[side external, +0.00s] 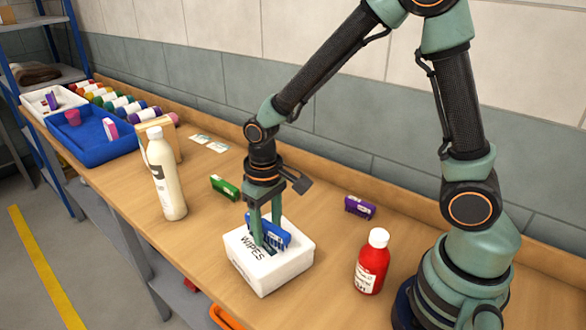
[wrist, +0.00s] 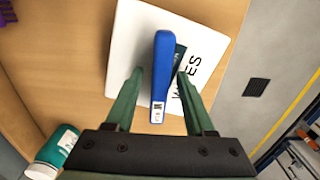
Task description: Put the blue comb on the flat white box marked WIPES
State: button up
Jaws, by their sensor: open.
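The flat white box marked WIPES (side external: 270,270) stands on the wooden bench, and its top also shows in the wrist view (wrist: 133,50). The blue comb (side external: 279,236) is on top of the box; in the wrist view the comb (wrist: 162,65) lies lengthwise over the box top, beside the lettering. My gripper (side external: 264,244) is low over the box, with its fingers on either side of the comb. In the wrist view my gripper (wrist: 159,73) is open, with a gap between each finger and the comb. The fingers hide part of the comb in the side view.
A red bottle (side external: 372,265) stands right of the box, and a cream bottle (side external: 166,180) stands to the left. A green item (side external: 224,187) and a purple item (side external: 359,207) lie behind. A blue tray (side external: 95,150) is at the far left.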

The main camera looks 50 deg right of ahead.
aim_at(267, 223)
notch_tip(267, 223, up, 12)
jog(key=s+d+r+t, duration=0.5)
jog(key=s+d, duration=0.1)
jog(key=d, duration=0.1)
jog(key=shift+s+d+t, duration=0.25)
jog(key=shift+t, duration=0.05)
